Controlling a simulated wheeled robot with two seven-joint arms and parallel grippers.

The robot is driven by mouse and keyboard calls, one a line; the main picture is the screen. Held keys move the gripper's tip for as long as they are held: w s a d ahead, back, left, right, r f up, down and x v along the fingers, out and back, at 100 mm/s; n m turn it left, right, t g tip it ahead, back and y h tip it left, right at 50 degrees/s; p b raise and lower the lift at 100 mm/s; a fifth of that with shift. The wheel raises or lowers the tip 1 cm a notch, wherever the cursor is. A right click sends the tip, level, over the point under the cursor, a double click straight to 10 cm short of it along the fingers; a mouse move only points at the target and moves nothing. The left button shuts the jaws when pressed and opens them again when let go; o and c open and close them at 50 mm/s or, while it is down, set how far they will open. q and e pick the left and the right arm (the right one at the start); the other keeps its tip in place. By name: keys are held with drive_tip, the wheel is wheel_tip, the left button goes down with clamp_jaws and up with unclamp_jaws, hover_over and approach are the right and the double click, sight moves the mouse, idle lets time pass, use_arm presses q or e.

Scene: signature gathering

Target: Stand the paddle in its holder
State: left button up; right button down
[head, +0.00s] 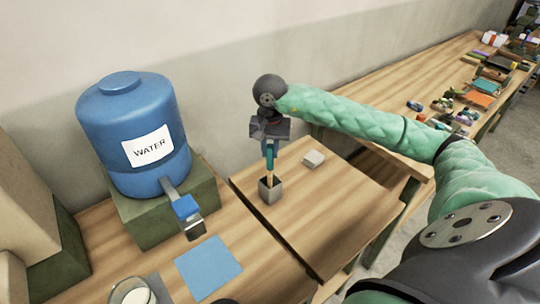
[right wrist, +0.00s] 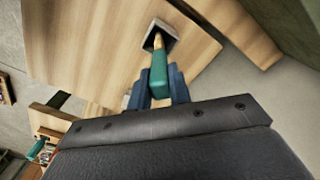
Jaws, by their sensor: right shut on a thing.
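The paddle (right wrist: 158,75) has a teal part and a wooden end. My right gripper (head: 270,140) is shut on its teal part, which is also between the fingers in the right wrist view (right wrist: 158,95). The holder (head: 270,191) is a small grey square box on the wooden table. The paddle hangs about upright above it, and its wooden end is at or inside the holder's opening in both views. How deep it sits is hard to tell. In the right wrist view the holder (right wrist: 160,32) is around the wooden tip. My left gripper is not in view.
A small white block (head: 313,159) lies right of the holder. A blue water barrel (head: 133,125) with a tap stands on a green box (head: 150,224) at the left. A blue sheet (head: 208,267) lies in front. Toy-like items (head: 450,105) crowd the far right table.

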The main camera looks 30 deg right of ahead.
sight(270, 170)
wheel_tip(270, 170, down, 2)
drive_tip(key=shift+s, duration=0.1)
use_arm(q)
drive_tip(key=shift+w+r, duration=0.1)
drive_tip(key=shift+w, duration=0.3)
use_arm(e)
drive_tip(key=shift+f, duration=0.1)
use_arm(q)
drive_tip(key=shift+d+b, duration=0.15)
drive_tip(key=shift+b, duration=0.15)
use_arm(e)
drive_tip(key=c, duration=1.3)
unclamp_jaws()
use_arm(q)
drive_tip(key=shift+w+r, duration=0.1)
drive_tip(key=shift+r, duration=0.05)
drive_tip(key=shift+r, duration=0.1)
